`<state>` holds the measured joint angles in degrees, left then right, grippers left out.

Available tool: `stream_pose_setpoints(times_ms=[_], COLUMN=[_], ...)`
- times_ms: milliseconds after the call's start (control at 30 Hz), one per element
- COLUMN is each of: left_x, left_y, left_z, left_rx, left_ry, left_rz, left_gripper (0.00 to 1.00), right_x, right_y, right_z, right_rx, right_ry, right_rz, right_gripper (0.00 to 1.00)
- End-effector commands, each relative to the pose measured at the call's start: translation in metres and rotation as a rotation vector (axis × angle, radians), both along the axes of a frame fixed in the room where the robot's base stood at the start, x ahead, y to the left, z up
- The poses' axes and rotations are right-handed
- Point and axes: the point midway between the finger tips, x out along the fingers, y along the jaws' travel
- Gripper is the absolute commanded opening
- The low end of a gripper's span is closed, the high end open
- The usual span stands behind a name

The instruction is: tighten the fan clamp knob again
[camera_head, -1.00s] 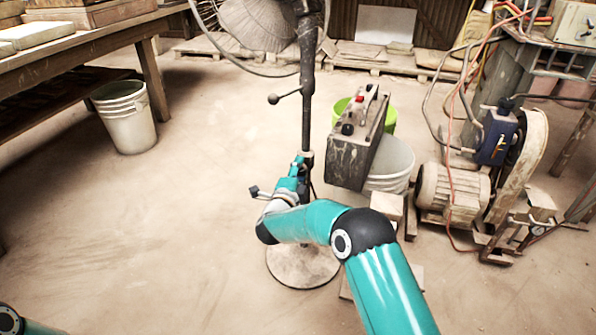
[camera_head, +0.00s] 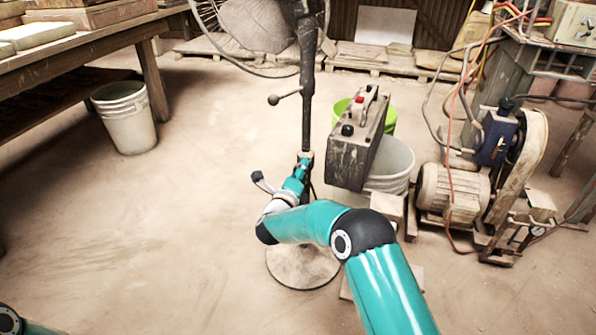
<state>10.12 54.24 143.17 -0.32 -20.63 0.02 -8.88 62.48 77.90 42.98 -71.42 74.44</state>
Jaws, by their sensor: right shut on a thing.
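The standing fan (camera_head: 262,22) is at the top centre, its head partly cut off by the frame. Its dark pole (camera_head: 308,95) runs down to a round base (camera_head: 300,268) on the floor. My right gripper (camera_head: 304,161) is at the lower clamp on the pole, shut on the clamp knob. The knob itself is hidden by the fingers. A side lever with a dark ball end (camera_head: 273,99) sticks out left from the pole above the gripper. Only a bit of my left arm shows at the bottom left corner; its gripper is out of view.
Right behind the pole, a grey box with a handle (camera_head: 352,160) sits by a white bucket (camera_head: 388,168) and a green one (camera_head: 388,118). A motor with a belt guard (camera_head: 452,190) stands further right. The floor on the left is clear up to another bucket (camera_head: 125,118).

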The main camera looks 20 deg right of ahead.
Motion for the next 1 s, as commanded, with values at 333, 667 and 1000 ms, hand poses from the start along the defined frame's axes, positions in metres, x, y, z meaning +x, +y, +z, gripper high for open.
stream_pose_setpoints(times_ms=[333, 667, 1000], left_x=[0.0000, 0.0000, 0.0000], left_y=[0.0000, 0.0000, 0.0000], left_z=[-0.0004, -0.0003, 0.0004], left_rx=[0.000, 0.000, 0.000], left_ry=[0.000, 0.000, 0.000], left_rz=[0.000, 0.000, 0.000], left_gripper=[0.70, 0.70, 0.70], right_x=[-0.0014, -0.0009, -0.0066], right_y=[0.0004, 0.0003, 0.0054], right_z=[-0.0079, -0.0053, -0.0022], right_rx=[0.010, 0.008, 0.006], right_ry=[0.011, 0.007, 0.002], right_rz=[0.000, 0.000, 0.001], right_gripper=[0.07, 0.68, 0.68])
